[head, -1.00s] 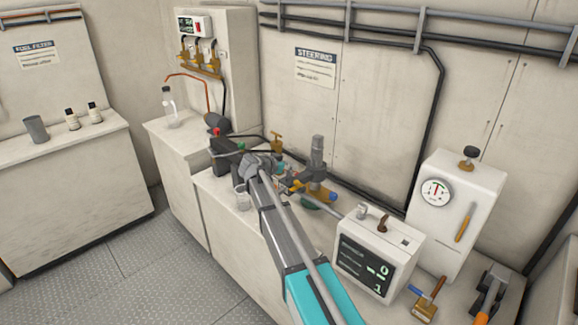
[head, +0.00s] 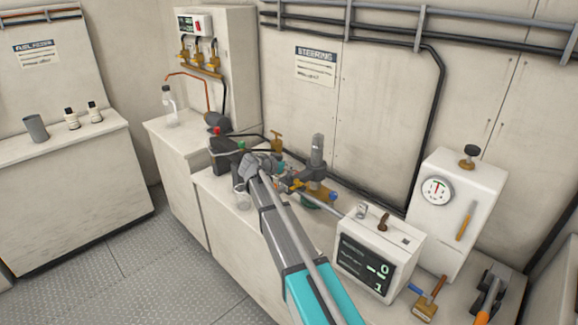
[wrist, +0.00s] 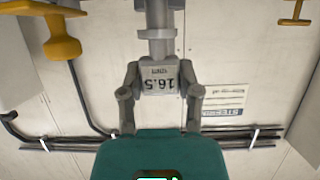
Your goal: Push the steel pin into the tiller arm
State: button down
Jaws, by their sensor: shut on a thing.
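My gripper (wrist: 158,92) points down in the upside-down wrist view and is shut on a grey block with a label reading 16.5. A grey steel cylinder (wrist: 155,18) runs on from this block, away from my teal gripper body; I take it for the steel pin. Its far end is outside the wrist view. In the head view my gripper (head: 284,175) is small and partly hidden by my arm. It is over the cluttered steering fittings, left of an upright grey post (head: 317,150). I cannot tell the tiller arm apart there, nor how deep the pin sits.
A yellow knob (wrist: 62,45) and a brass tap (wrist: 296,10) flank the gripper in the wrist view. On the bench, a white readout box (head: 380,250) and a tall gauge box (head: 455,215) stand to the right. A dark block (head: 223,155) stands left.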

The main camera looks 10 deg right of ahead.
jog(key=shift+f+b, duration=1)
jog(key=shift+f, duration=0.05)
dwell(0.5)
jog(key=shift+c, duration=1.1)
grip_release()
jog(key=shift+r, duration=0.15)
notch_tip(320, 180, up, 10)
jog(key=p, duration=1)
dwell(0.3)
